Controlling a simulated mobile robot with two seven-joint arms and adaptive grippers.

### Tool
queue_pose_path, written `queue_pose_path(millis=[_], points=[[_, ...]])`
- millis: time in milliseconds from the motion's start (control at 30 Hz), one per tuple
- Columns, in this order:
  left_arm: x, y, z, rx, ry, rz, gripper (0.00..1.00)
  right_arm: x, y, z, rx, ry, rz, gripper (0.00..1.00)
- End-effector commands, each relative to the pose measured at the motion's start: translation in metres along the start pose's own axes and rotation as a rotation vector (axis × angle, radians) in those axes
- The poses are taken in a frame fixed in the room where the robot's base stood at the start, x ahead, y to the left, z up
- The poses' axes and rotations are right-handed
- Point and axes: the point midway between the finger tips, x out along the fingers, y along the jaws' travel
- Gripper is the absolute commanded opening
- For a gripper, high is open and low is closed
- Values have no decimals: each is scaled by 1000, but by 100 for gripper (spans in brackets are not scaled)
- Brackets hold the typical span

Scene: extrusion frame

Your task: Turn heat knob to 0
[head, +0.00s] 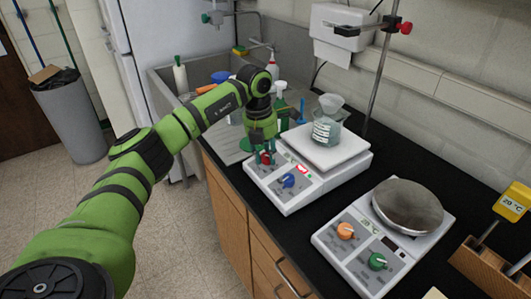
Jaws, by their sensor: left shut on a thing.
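A white hot plate (281,193) stands on the black counter with a glass beaker (327,131) on its top plate. Its front panel has a blue knob (289,181), a small red-lit display (302,169) and a red knob (265,158). My left gripper (263,152) points down and is shut on the red knob, partly covering it. Knob markings are too small to read. A second hot plate (367,257) to the right has an orange knob (345,231) and a green knob (377,261). My right gripper is not in view.
A metal dish (408,204) sits on the second hot plate. A metal stand rod (382,65) rises behind the first one. A sink (165,92) with bottles lies behind my left arm. A wooden rack (482,266) with yellow-headed thermometers (512,203) stands at right.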

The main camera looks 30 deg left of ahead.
Motion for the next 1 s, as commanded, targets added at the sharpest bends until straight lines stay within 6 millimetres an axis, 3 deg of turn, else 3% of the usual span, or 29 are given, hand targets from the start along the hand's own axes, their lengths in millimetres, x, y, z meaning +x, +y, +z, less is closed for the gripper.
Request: queue_pose_path(millis=[400, 433, 467, 833, 1000], points=[[2, -1, -1, -5, 5, -2, 0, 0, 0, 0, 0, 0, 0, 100], [2, -1, -1, -5, 5, -2, 43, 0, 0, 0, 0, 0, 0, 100], [2, -1, -1, -5, 5, -2, 54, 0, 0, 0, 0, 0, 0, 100], [-2, 0, 0, -4, 0, -1, 54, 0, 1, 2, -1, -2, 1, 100], [-22, 0, 1, -4, -4, 0, 54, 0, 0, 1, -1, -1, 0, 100]])
